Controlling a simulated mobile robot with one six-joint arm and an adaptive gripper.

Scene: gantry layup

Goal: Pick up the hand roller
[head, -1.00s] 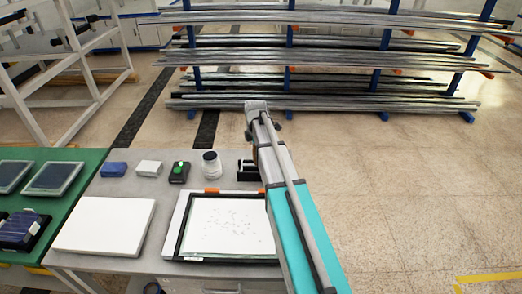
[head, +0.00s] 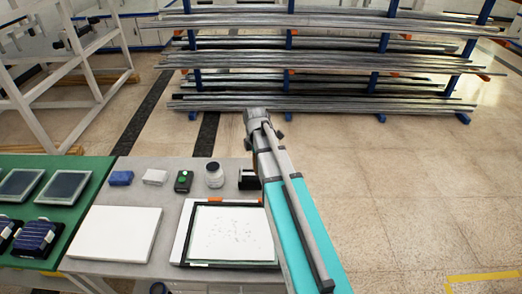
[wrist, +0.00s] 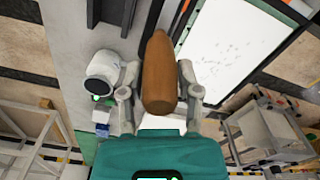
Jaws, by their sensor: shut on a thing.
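In the wrist view a brown, wooden-looking rounded piece, which I take for the hand roller's handle (wrist: 158,88), stands between the two fingers of my gripper (wrist: 159,72). The fingers close on it from both sides. The roller's drum cannot be made out. In the head view my arm reaches forward past the table's right side, and neither the gripper's fingers nor the roller can be made out there.
The grey table (head: 128,238) holds a white board (head: 112,232), a black-framed panel (head: 185,240), a jar (head: 214,176), a green-button box (head: 183,181), and a dark holder (head: 248,180) beside my arm. A rack of metal bars (head: 330,104) stands behind.

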